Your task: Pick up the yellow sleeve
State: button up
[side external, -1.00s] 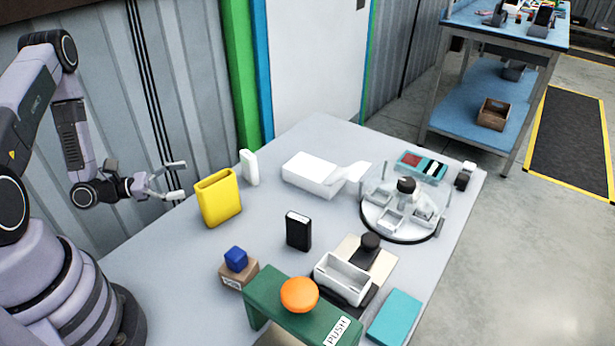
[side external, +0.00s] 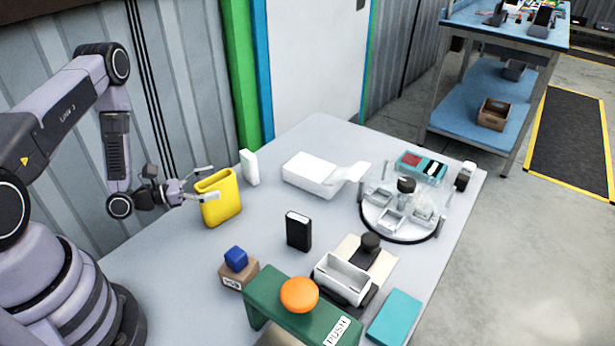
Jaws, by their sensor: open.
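The yellow sleeve (side external: 222,206) stands upright on the grey table, with its open end facing up. My gripper (side external: 211,182) is open at the sleeve's upper left side. One finger shows in front of the sleeve's top left edge, and the other is just behind and above its rim. I cannot tell whether either finger touches it.
A white upright box (side external: 249,167) stands close behind the sleeve to the right. A black box (side external: 298,231) stands to the front right. A blue cube (side external: 235,259) sits on a small brown carton (side external: 238,275) in front. A white carton (side external: 311,174) lies farther back.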

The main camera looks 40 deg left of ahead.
jog(key=shift+c, duration=0.2)
grip_shut()
dwell(0.3)
jog(key=shift+r, duration=0.1)
